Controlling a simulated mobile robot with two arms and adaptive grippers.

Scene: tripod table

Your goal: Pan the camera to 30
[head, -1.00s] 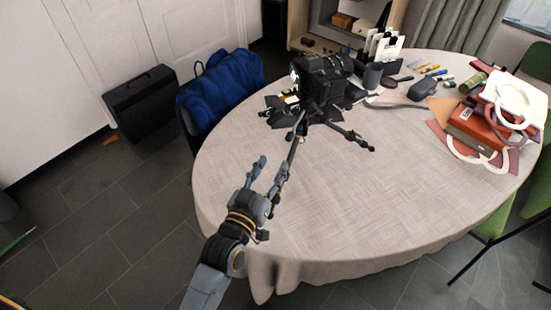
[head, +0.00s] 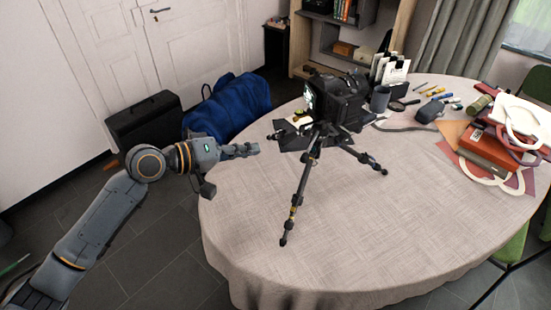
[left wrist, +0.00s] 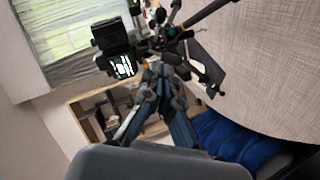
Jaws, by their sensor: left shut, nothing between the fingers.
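A black camera (head: 336,98) sits on a small black tripod (head: 303,190) that stands on the round table (head: 390,230). The camera's lit screen (head: 307,94) faces left in the head view. My right gripper is not in view.
A dark flat item (head: 288,142) lies under the tripod. A mouse-like grey case (head: 426,111), pens and a stack of red boxes (head: 490,150) are on the right side. A blue bag (head: 232,108) is beside the table. The table's front is clear.

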